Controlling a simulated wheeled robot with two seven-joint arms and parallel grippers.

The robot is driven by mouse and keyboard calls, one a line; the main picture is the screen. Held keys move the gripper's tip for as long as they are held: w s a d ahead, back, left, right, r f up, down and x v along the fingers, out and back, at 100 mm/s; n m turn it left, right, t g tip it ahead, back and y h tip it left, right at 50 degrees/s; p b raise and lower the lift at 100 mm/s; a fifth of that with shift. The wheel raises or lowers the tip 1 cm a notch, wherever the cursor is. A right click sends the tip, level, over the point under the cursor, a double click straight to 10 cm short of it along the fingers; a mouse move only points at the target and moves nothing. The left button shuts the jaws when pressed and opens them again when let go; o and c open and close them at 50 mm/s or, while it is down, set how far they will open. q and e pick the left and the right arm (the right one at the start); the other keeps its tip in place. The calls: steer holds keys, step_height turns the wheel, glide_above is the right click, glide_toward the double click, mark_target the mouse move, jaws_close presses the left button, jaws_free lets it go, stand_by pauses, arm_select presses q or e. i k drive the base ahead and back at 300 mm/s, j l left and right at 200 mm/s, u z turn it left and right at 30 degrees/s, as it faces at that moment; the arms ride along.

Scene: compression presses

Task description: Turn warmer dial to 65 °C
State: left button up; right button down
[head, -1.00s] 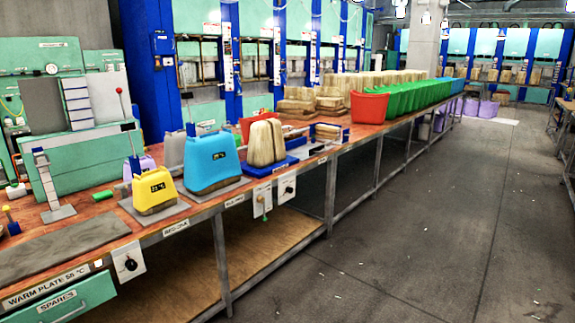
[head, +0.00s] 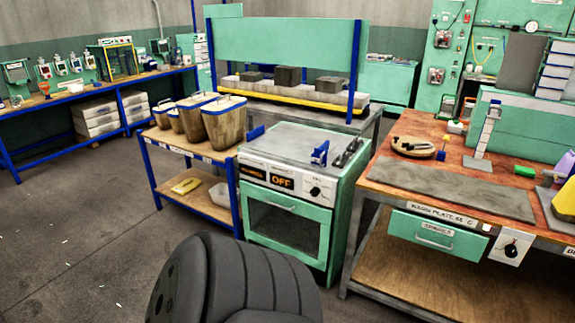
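A green warmer cabinet (head: 290,225) with a grey top stands in the middle of the head view. Its front panel carries an orange-lettered label, a dark display (head: 282,181) reading OFF, and a round black dial (head: 315,191) on a white plate at the right. The dial's scale marks are too small to read. The cabinet's glass-fronted door is shut. Neither of my grippers is in view. A dark, ribbed, rounded shape covers the bottom middle, in front of the cabinet's lower left.
To the right is a workbench with a grey warm plate (head: 455,190), a green drawer (head: 437,235) and another black dial (head: 510,247). To the left, a blue-framed shelf holds several wooden-looking buckets (head: 224,120). Open floor (head: 80,240) lies at the left.

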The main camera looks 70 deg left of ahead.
mark_target(314, 192)
steer(key=u, duration=2.25)
